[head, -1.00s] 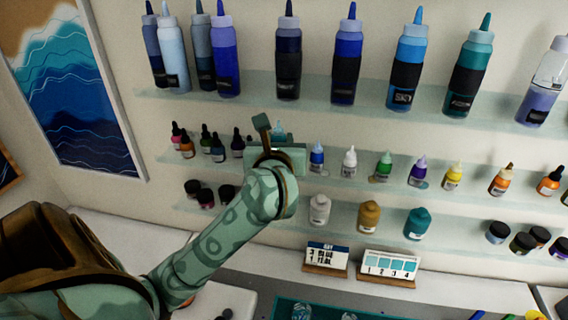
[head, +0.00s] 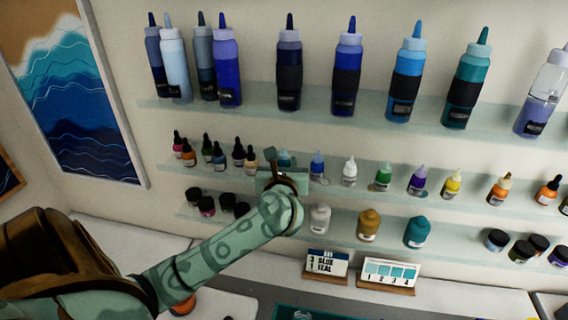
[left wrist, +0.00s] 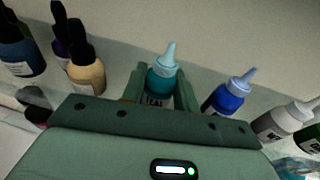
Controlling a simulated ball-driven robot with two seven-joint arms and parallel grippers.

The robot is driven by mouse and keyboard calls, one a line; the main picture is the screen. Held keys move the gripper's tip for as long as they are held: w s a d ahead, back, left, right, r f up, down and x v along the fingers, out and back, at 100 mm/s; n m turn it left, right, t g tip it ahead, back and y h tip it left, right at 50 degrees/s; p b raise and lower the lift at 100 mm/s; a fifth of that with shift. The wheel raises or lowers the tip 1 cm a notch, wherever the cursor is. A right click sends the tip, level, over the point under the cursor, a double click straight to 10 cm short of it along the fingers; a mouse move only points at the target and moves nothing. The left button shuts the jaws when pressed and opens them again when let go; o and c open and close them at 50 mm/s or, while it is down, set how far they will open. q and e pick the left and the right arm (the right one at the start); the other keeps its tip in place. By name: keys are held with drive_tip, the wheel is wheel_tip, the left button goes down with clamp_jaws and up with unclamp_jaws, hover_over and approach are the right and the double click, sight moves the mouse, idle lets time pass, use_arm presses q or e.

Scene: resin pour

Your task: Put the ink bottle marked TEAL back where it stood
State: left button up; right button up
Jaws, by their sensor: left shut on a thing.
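In the head view the bottle (head: 284,158) shows partly behind my left gripper (head: 284,168), at the middle shelf (head: 335,178). It is in line with the row, between a peach dropper bottle (head: 251,160) and a blue ink bottle (head: 318,165). The gripper hides its base, so I cannot tell whether it touches the shelf. My right gripper is not in view.
Dropper bottles crowd the left side; white (head: 349,172), green (head: 383,176) and purple (head: 417,181) bottles continue right. Large squeeze bottles stand on the shelf above (head: 260,97). Below are jars and a grey bottle (head: 319,219). Two small cards (head: 326,262) stand lower down.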

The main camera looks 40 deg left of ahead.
use_arm(q)
drive_tip(key=o, duration=1)
drive_tip(key=shift+f, duration=0.1)
drive_tip(key=shift+c, duration=0.2)
drive_tip(key=shift+s+r, duration=0.1)
drive_tip(key=shift+r, duration=0.1)
drive_tip(key=b+v, duration=0.1)
drive_tip(key=v, duration=1.1)
